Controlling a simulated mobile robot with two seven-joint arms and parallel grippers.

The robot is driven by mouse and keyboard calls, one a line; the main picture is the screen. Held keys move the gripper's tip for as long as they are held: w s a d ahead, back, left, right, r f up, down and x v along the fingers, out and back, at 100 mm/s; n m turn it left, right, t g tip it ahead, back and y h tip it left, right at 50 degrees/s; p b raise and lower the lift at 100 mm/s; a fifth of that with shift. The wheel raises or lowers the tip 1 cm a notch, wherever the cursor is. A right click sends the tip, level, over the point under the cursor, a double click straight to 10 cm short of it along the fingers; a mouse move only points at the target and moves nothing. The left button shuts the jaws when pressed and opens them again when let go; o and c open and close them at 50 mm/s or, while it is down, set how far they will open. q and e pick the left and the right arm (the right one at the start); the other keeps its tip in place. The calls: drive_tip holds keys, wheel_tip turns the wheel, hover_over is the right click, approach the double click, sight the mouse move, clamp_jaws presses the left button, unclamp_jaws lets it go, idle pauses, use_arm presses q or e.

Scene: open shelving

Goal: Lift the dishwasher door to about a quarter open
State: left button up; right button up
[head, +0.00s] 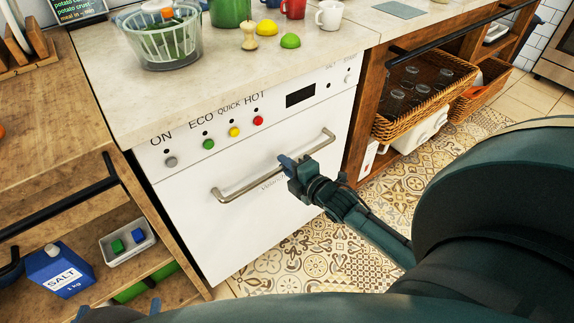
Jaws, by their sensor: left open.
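The white dishwasher (215,235) stands under a pale counter, and its front door looks closed, upright and flush with the control strip above. A metal bar handle (235,190) runs across the upper part of the door. My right gripper (287,165) is at the handle, right of its middle, with its fingertips overlapping the bar in the picture. I cannot tell whether its fingers close around the bar or only touch it. My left gripper (118,311) shows only as fingertips at the bottom left edge, spread apart, low and away from the handle.
The control strip has coloured buttons (234,132). A glass bowl (157,38), mugs and fruit stand on the counter (210,83). Open shelving at left holds a salt box (60,270) and white tray (128,243). A wicker basket (425,98) is at right. Patterned floor (310,258) lies before the dishwasher.

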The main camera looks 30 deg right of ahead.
clamp_jaws()
use_arm(q)
drive_tip(key=shift+f, duration=0.15)
drive_tip(key=t+h+b, duration=0.1)
drive_tip(key=b, duration=0.1)
drive_tip(key=d+m+t+b, duration=0.1)
drive_tip(key=t+b, duration=0.1)
drive_tip(key=shift+w+h, duration=0.4)
use_arm(e)
drive_tip(key=s+d+f+t, duration=0.1)
drive_tip(key=s+f, duration=0.5)
drive_tip(key=s, duration=1.1)
drive_tip(key=shift+s+d+f+t, duration=0.2)
drive_tip(key=shift+s+t, duration=0.2)
drive_tip(key=shift+t, duration=0.5)
drive_tip(key=shift+o, duration=2.1)
unclamp_jaws()
drive_tip(key=shift+w+r, duration=0.1)
drive_tip(key=shift+r, duration=0.05)
